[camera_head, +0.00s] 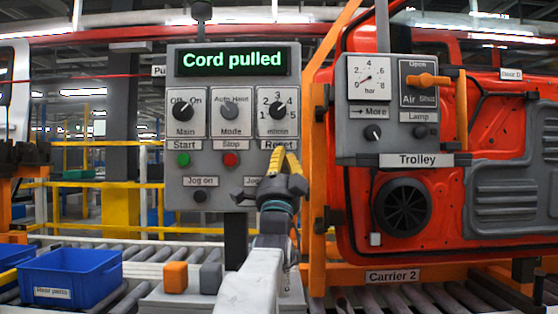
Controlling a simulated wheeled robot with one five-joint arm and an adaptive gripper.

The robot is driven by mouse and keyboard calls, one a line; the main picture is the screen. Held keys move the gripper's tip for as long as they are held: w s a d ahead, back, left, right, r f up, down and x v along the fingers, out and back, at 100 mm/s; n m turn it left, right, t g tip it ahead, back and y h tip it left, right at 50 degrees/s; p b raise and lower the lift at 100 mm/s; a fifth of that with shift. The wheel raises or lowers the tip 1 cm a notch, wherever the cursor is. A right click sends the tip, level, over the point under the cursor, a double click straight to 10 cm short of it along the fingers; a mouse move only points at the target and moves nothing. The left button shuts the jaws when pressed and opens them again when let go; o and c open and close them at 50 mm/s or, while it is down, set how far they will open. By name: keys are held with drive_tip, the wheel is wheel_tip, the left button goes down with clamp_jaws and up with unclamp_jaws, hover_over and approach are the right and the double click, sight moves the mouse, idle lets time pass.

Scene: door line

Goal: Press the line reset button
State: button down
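The grey control panel (218,150) stands upright in the middle, with a green-lit display (233,61) reading "Cord pulled". Its Reset label (278,145) is at the lower right of the panel. My gripper (283,160), dark with yellow fingers, is raised in front of the spot just below that label. The reset button itself is hidden behind my gripper. I cannot tell whether the fingers touch the panel, nor whether they are open or shut. The green Start button (184,159) and red Stop button (230,159) show to the left of my gripper.
The Trolley panel (397,115) with a gauge and orange lever stands right of my gripper, before a red door (470,190) on an orange carrier. A blue bin (72,277) sits lower left on rollers. Orange (175,277) and grey (210,278) blocks stand below the control panel.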

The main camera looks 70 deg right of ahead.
drive_tip(key=shift+w+d, duration=0.15)
drive_tip(key=shift+d, duration=0.2)
idle(0.3)
drive_tip(key=shift+a+f, duration=0.1)
drive_tip(key=shift+a, duration=0.1)
idle(0.3)
drive_tip(key=shift+s+a+b, duration=0.35)
drive_tip(key=shift+a+b, duration=0.4)
drive_tip(key=shift+a, duration=0.05)
drive_tip(key=a+b, duration=0.1)
drive_tip(key=s+a+b, duration=0.1)
drive_tip(key=a+b, duration=0.2)
drive_tip(key=b, duration=0.1)
drive_tip(key=shift+s+a, duration=0.25)
drive_tip(key=shift+a, duration=0.15)
drive_tip(key=shift+w, duration=0.1)
idle(0.8)
